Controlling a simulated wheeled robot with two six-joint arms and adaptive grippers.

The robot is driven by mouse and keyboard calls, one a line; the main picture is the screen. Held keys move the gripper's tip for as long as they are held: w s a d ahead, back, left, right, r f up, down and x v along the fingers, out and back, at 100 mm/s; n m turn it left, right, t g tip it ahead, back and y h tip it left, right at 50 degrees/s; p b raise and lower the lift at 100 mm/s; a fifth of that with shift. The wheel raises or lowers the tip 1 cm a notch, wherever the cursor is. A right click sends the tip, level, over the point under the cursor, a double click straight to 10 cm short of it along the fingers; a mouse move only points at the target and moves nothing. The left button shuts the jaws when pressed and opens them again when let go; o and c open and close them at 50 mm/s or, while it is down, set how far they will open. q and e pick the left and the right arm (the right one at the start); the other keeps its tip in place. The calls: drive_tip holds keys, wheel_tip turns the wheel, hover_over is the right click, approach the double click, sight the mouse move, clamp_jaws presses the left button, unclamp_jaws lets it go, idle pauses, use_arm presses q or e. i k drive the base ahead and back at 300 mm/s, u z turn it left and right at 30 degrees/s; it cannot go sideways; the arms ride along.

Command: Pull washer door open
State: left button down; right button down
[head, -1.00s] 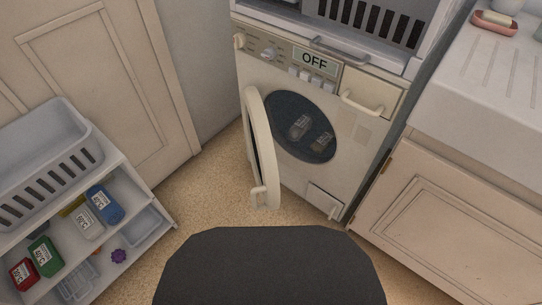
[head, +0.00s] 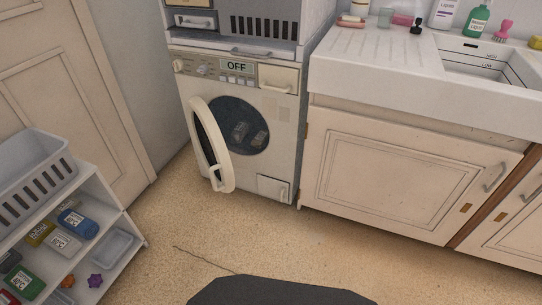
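The washer (head: 277,157) stands against the back wall with its display reading OFF. Its round door (head: 226,160) stands swung wide open to the left, with a pale rim and a handle low on its edge. Inside the dark drum opening (head: 240,128) several clear items are visible, too small to identify. Neither of my grippers shows in the head view.
A sink counter (head: 380,98) with cabinets (head: 400,175) is at the right. The floor (head: 300,245) between them is clear.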

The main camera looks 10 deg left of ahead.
sight(209, 142)
drive_tip(key=z, duration=0.85)
drive_tip(key=i, duration=0.95)
drive_tip(key=u, duration=0.5)
